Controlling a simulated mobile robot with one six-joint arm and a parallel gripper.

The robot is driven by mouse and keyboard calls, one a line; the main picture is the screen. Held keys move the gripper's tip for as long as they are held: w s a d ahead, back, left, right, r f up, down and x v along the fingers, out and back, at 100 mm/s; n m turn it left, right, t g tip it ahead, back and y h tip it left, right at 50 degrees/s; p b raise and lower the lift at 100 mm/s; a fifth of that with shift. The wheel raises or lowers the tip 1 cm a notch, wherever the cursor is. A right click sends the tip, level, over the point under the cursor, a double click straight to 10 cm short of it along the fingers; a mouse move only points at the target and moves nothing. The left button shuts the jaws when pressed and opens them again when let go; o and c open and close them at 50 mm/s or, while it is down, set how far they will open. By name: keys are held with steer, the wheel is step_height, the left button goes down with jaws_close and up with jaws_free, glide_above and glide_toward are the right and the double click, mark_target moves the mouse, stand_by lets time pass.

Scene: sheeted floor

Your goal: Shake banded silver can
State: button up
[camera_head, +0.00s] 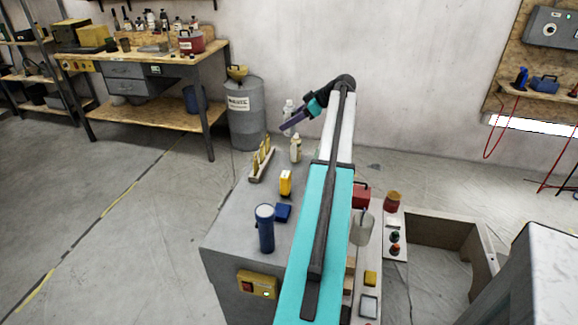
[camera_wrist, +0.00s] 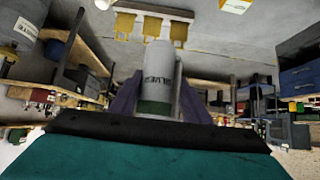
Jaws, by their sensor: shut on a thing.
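The banded silver can (camera_wrist: 160,72) is in the middle of the wrist view, a pale grey cylinder with dark lettering and a dark green band near my gripper. My gripper (camera_wrist: 158,98) is shut on it, with one purple finger on each side. In the head view my gripper (camera_head: 292,122) is raised above the far end of the grey workbench. The pale can (camera_head: 288,107) shows just behind the fingers there, partly hidden by them.
On the grey bench (camera_head: 232,222) stand a pale bottle (camera_head: 295,150), a wooden rack with yellow pieces (camera_head: 262,162), a yellow box (camera_head: 285,183) and a blue cylinder (camera_head: 265,230). A grey drum (camera_head: 246,112) stands behind, near the wall.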

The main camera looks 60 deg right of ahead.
step_height(320, 180, down, 8)
step_height(320, 180, up, 8)
steer(key=shift+f, duration=0.15)
step_height(320, 180, down, 7)
